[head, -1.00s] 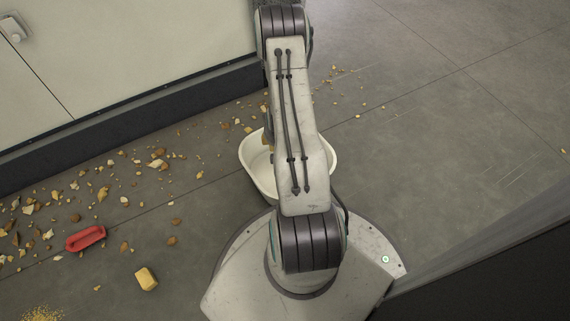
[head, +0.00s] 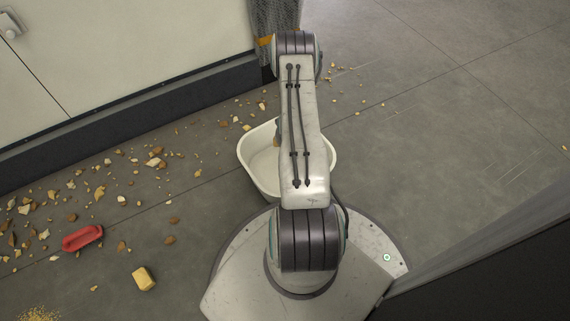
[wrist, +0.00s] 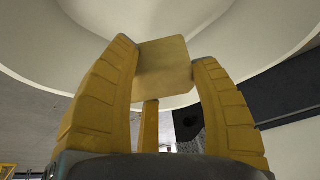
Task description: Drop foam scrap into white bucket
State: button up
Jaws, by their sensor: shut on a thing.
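In the wrist view, my gripper (wrist: 165,54) is shut on a tan, block-shaped foam scrap (wrist: 164,72), held between the two yellow fingers. The pale inside of the white bucket (wrist: 235,48) fills the upper part of that view, beyond the scrap. In the head view, the white bucket (head: 256,176) stands on the floor just beyond my base. My arm crosses above it and covers its right part. In the head view, my gripper and the held scrap are mostly hidden behind my arm.
A yellow block (head: 144,279) and a red, handle-like piece (head: 83,238) lie on the floor at left. Many brown and tan crumbs are scattered around them. A pale cabinet with a dark plinth (head: 130,115) runs along the upper left. The floor at right is mostly clear.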

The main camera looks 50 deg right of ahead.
jog(key=shift+f, duration=0.6)
jog(key=o, duration=0.8)
jog(key=v, duration=1.2)
jog(key=shift+a, duration=0.1)
